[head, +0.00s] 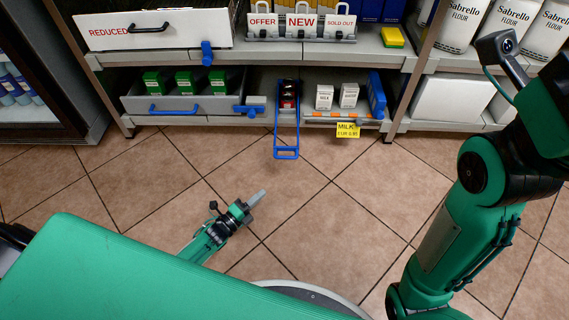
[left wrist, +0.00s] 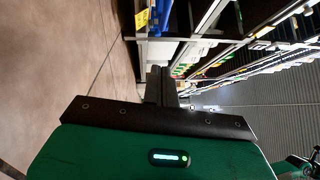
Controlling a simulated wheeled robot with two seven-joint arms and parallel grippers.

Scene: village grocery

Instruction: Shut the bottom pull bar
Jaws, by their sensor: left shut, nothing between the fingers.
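A blue pull bar (head: 287,153), a long narrow loop, sticks out from the bottom shelf over the floor in the head view. A dark item with a red and white label (head: 288,95) sits at its shelf end. My left gripper (head: 258,196) is shut and empty, low over the floor. It is in front of the bar's near end and a little to the left, apart from it. In the left wrist view my shut fingers (left wrist: 161,85) point toward the shelving. My right arm shows at the right of the head view, but its gripper is out of the picture.
Left of the bar is a grey drawer (head: 180,118) with a blue handle and green boxes. Right of it stand white cartons (head: 336,97) above a yellow milk tag (head: 347,130), and a blue box (head: 376,94). The tiled floor (head: 345,195) before the shelf is clear.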

